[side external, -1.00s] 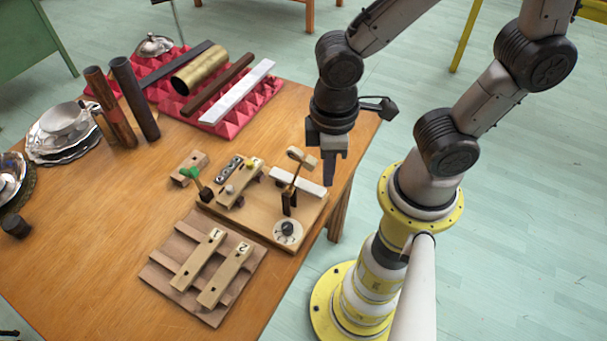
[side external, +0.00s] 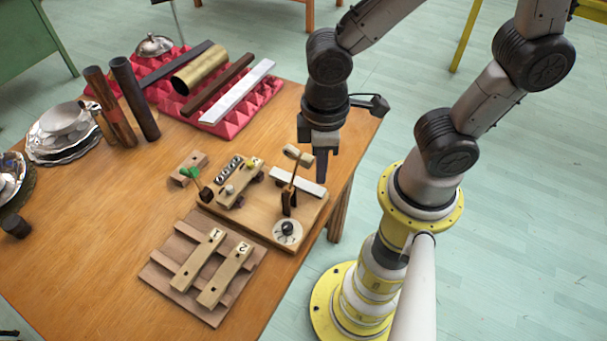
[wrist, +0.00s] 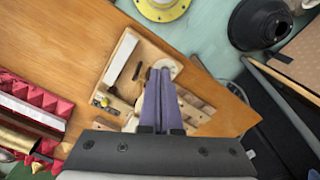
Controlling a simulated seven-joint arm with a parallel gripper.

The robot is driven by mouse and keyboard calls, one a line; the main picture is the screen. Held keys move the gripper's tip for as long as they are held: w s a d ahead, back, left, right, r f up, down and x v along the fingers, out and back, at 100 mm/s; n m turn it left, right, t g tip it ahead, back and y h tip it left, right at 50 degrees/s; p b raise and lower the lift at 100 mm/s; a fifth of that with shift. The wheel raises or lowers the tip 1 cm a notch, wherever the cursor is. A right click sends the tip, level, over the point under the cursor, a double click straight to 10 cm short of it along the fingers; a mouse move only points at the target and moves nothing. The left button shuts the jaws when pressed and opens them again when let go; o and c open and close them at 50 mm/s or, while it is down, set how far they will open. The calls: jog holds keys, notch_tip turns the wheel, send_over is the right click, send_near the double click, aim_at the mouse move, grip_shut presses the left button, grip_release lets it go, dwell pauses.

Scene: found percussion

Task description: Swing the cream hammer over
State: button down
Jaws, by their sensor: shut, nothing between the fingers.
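The cream hammer (side external: 298,155) has a cream head on a thin wooden stick, rising from a dark pivot post (side external: 288,203) on a wooden board (side external: 265,226). The stick stands nearly upright with a slight tilt. My gripper (side external: 322,178) is shut and empty, pointing down just right of the hammer head in the side view. Whether it touches the head is unclear. In the wrist view my gripper (wrist: 158,72) has its fingers together above the board (wrist: 122,60), and the hammer is mostly hidden or cannot be made out. A white bar (side external: 297,181) lies beside the post.
A green hammer (side external: 189,172) and a round dial (side external: 288,231) sit on or beside the board. A rack with bars 1 and 2 (side external: 225,275) lies in front. Tubes (side external: 135,98), a red foam tray (side external: 245,113) and dishes (side external: 62,135) stand farther back.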

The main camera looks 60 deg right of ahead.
aim_at(299, 153)
jog(key=shift+w, duration=2.2)
jog(key=shift+d, duration=0.1)
jog(key=w+d+r+m+t, duration=0.25)
jog(key=d+r, duration=0.25)
jog(key=r, duration=0.3)
jog(key=s+d+r+m+t, duration=0.3)
jog(key=s+d+r, duration=0.2)
jog(key=s, duration=0.3)
jog(key=shift+d, duration=0.15)
jog(key=shift+s, duration=0.1)
